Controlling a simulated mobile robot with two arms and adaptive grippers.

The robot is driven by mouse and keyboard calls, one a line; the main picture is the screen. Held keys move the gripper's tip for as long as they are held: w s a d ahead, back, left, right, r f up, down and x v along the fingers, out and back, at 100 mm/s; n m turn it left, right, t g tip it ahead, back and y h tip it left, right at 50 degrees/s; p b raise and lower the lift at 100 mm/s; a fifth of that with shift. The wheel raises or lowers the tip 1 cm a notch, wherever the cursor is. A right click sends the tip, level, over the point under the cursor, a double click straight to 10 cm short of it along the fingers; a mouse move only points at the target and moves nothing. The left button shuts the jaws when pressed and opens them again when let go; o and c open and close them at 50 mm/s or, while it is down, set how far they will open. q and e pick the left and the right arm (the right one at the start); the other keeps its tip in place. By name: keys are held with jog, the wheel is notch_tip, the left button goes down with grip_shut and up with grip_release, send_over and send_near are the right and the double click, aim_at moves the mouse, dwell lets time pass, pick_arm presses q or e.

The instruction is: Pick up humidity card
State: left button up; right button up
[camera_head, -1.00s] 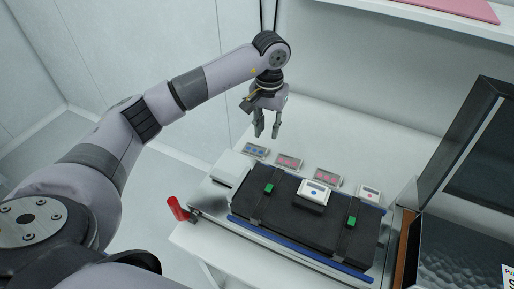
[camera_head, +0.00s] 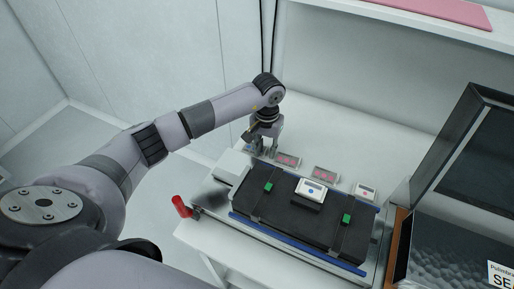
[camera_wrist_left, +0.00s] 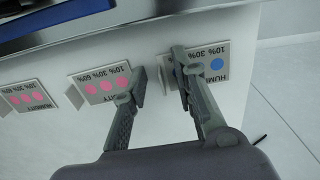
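Several white humidity cards stand in a row on the bench. The card with blue dots (camera_wrist_left: 217,55) shows in the left wrist view, partly covered by one finger of my left gripper (camera_wrist_left: 158,65). The fingers are apart, one in front of this card and one beside the neighbouring pink-dot card (camera_wrist_left: 98,86). I cannot tell whether a finger touches a card. In the head view, my left gripper (camera_head: 263,148) points down at the row's left end and mostly hides the blue-dot card. Pink-dot cards (camera_head: 288,160) and (camera_head: 325,174) stand to its right. My right gripper is out of view.
A black tray (camera_head: 290,220) with green clips lies in front of the cards, with a small white meter (camera_head: 313,187) on it. A red handle (camera_head: 181,206) sticks out at left. An open dark case (camera_head: 455,235) stands at right. A shelf (camera_head: 400,18) is above.

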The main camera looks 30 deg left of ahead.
pick_arm(q)
jog(key=shift+c, duration=0.5)
grip_shut()
jog(key=shift+r, duration=0.1)
